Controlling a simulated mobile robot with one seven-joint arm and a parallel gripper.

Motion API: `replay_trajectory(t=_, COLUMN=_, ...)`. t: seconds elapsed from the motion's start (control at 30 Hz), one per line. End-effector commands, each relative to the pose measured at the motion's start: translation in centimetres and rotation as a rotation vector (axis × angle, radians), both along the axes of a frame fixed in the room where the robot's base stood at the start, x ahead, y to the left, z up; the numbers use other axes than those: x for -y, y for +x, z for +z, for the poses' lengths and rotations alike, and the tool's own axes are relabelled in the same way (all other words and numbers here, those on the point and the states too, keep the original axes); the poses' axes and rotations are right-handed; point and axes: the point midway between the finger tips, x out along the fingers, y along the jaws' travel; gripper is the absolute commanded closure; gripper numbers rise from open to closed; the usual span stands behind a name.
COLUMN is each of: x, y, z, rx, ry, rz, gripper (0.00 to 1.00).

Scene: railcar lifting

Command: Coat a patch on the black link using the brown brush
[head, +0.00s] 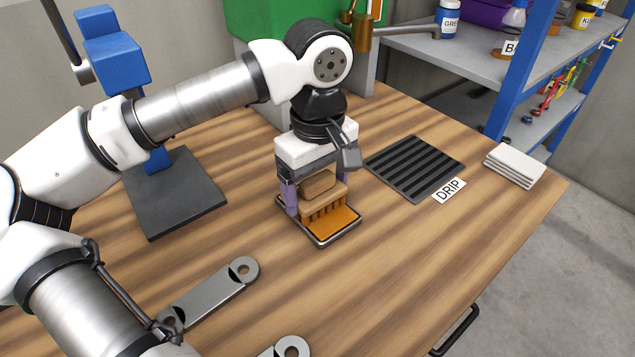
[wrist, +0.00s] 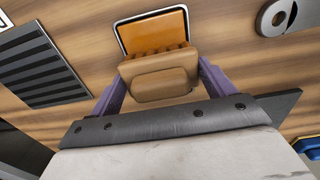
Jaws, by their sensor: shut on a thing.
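My gripper (head: 318,203) has purple fingers shut on the brown brush (head: 319,184), one on each side of its handle. The brush is upright, with its bristle tufts pointing down at a shallow tray (head: 322,243) of orange liquid. I cannot tell whether the tufts touch the liquid. The wrist view shows the brush (wrist: 158,82) between the fingers, with the tray (wrist: 121,35) beyond it. A grey metal link (head: 208,297) with eyed ends lies on the table at front left. Part of another link (head: 291,346) shows at the bottom edge. I see no clearly black link.
A black slatted drip mat (head: 415,166) lies right of the tray, with a DRIP label (head: 449,190). Folded white cloths (head: 514,165) lie at the right edge. A blue stand on a dark base (head: 175,205) stands left. A shelf (head: 440,65) with bottles is behind.

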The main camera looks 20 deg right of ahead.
Motion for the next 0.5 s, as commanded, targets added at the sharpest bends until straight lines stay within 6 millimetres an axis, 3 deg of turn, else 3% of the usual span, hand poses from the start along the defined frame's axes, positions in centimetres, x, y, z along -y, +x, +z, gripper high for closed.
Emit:
replay_trajectory(t=0.17, x=0.0, y=-0.1, z=0.1, rx=-0.005, ry=0.003, rz=-0.002, gripper=0.37)
replay_trajectory(t=0.5, x=0.0, y=0.0, z=2.9, rx=-0.001, ry=0.001, rz=-0.001, gripper=0.37)
